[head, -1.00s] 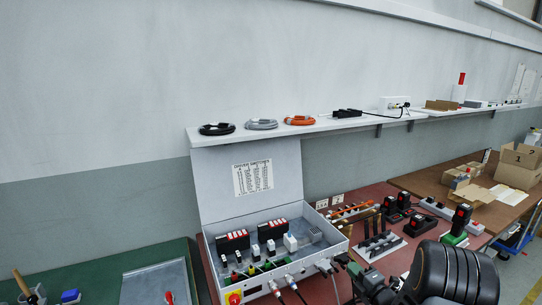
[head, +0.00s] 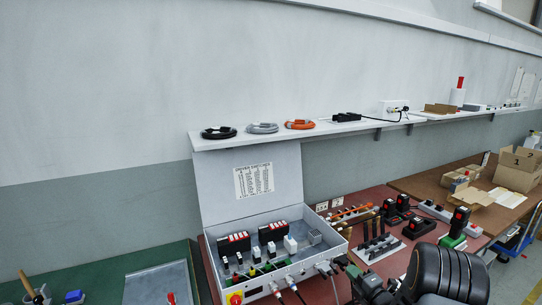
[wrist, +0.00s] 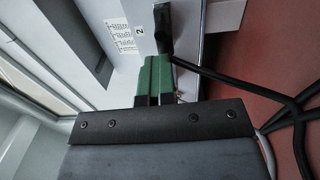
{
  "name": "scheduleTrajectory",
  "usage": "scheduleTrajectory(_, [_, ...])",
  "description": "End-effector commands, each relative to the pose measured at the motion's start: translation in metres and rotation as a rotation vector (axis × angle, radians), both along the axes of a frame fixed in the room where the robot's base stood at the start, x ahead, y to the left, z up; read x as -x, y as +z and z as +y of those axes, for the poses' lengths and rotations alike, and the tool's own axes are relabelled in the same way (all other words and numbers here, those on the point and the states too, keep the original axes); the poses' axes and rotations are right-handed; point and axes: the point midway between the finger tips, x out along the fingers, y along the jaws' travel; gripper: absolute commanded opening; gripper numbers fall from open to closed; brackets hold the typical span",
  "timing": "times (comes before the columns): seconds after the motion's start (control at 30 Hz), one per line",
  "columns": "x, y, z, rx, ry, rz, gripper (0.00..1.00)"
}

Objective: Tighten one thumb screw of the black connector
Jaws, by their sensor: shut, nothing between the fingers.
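The black connector (wrist: 163,30) stands on the pale front panel of the control box, beside a label "2", at the top of the wrist view. A black cable runs from it to the right. My gripper (wrist: 155,60) has green fingers, shut with nothing between them. Their tips point at the connector's near end and look very close to it; I cannot tell whether they touch. The thumb screws cannot be made out. In the head view my gripper (head: 352,270) is at the box's front right corner, and the black connector is hard to make out there.
Other plugs and cables line the front. Black tools on a white rack (head: 378,248) and chargers (head: 418,226) stand to the right. Loose black cables (wrist: 285,115) cross the red bench.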

Motion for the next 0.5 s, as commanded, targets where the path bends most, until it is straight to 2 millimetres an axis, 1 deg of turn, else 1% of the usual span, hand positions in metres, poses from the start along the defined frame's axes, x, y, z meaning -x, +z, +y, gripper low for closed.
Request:
scheduleTrajectory(0.03, [-0.0001, -0.0111, 0.0070, 0.006, 0.014, 0.027, 0.00])
scheduleTrajectory(0.3, [-0.0019, -0.0130, 0.0072, 0.006, 0.015, 0.030, 0.00])
scheduleTrajectory(0.5, [-0.0046, -0.0130, 0.0026, 0.006, 0.014, 0.029, 0.00])
